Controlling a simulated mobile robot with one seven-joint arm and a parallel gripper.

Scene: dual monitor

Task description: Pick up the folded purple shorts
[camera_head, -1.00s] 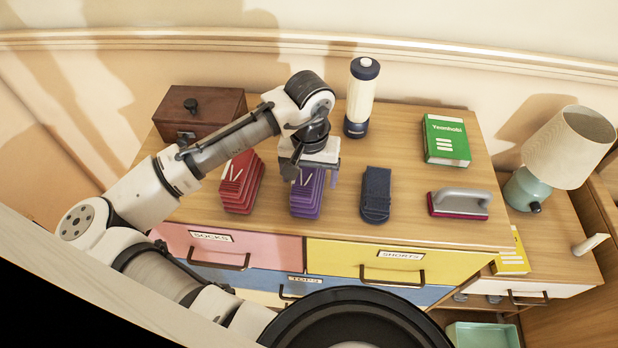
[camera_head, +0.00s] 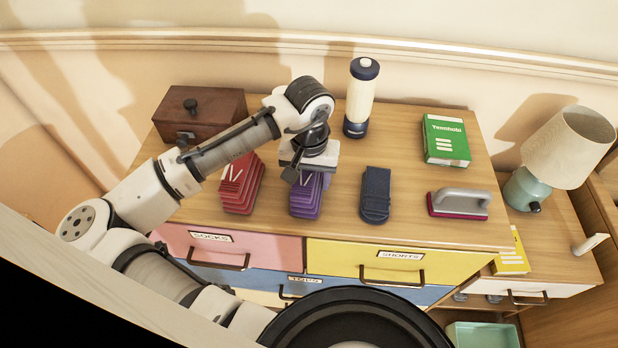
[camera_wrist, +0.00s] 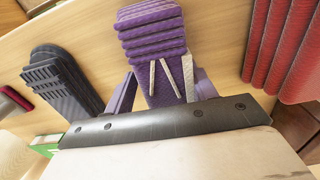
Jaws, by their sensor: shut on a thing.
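The folded purple shorts (camera_head: 306,201) stand as a layered stack on the wooden dresser top, with two pale stripes on one face. They also show in the wrist view (camera_wrist: 152,33). My gripper (camera_head: 308,176) is over them from above, shut on their upper part. In the wrist view, my lavender fingers (camera_wrist: 163,90) flank the stack on both sides. The shorts appear to rest on the dresser top; their base is partly hard to see.
A red folded stack (camera_head: 241,184) stands close on the left, a dark blue folded item (camera_head: 376,195) on the right. A brush (camera_head: 459,204), a green box (camera_head: 446,140), a cream bottle (camera_head: 360,100) and a wooden box (camera_head: 200,112) share the top. A lamp (camera_head: 570,150) stands far right.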

